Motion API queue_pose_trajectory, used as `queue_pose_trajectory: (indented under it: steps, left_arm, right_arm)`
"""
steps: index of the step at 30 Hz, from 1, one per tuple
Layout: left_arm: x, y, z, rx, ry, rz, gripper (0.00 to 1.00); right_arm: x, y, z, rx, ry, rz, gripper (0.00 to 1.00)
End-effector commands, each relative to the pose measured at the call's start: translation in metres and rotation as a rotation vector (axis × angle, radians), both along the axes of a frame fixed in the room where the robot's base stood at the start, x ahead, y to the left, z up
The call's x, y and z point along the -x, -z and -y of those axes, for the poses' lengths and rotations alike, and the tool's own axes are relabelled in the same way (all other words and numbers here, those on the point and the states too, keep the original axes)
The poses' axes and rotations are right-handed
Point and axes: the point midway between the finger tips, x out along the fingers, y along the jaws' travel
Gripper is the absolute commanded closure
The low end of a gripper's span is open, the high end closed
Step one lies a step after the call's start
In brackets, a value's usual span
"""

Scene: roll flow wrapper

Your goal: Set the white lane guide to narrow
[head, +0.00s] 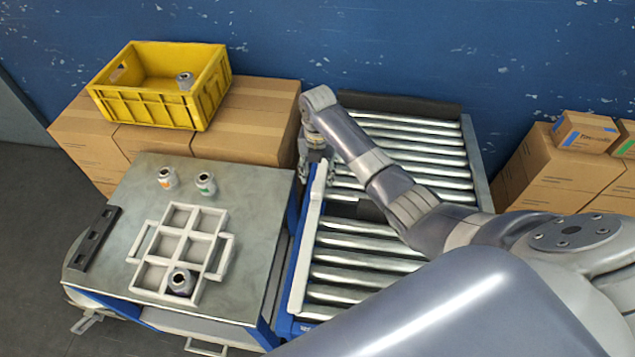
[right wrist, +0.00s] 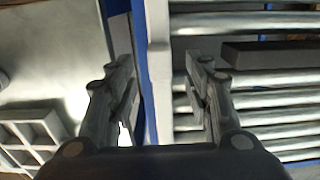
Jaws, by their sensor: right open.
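The white lane guide (head: 306,240) is a long pale bar. It runs along the left side of the roller conveyor, beside the blue frame. My right gripper (head: 316,168) is over the guide's far end, pointing down. In the right wrist view the guide (right wrist: 159,85) runs between the two spread fingers of my right gripper (right wrist: 162,72), with gaps visible on both sides. The fingers are open and do not appear to grip it. My right arm hides part of the conveyor. My left gripper is not in view.
The roller conveyor (head: 350,262) has bare rollers, with a dark block (head: 371,211) among them. Left of it, a metal table (head: 240,185) holds a white divided tray (head: 190,216) and several small cans. A yellow crate (head: 160,105) and cardboard boxes (head: 255,120) stand behind.

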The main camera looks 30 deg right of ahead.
Motion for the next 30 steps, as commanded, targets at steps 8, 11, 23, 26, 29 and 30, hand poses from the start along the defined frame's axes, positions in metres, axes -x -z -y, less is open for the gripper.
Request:
queue_pose_trajectory:
  steps: [8,11,23,26,29,30]
  left_arm:
    - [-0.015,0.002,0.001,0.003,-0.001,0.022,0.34]
    - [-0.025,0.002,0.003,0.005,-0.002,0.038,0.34]
    - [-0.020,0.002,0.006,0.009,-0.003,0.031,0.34]
    - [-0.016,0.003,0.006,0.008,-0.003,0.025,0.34]
    - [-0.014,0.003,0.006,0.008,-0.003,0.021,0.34]
    - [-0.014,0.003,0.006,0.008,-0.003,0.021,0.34]
  right_arm:
    - [0.000,0.047,0.000,0.000,0.001,-0.002,0.53]
    - [0.000,0.054,0.000,-0.001,0.000,-0.001,0.53]
    - [0.000,0.058,0.000,0.001,0.000,0.001,0.65]
    - [0.000,0.058,0.000,0.001,0.000,0.001,0.87]
    - [0.000,0.058,0.000,0.001,0.000,0.001,1.00]
    - [0.000,0.058,0.000,0.001,0.000,0.001,1.00]
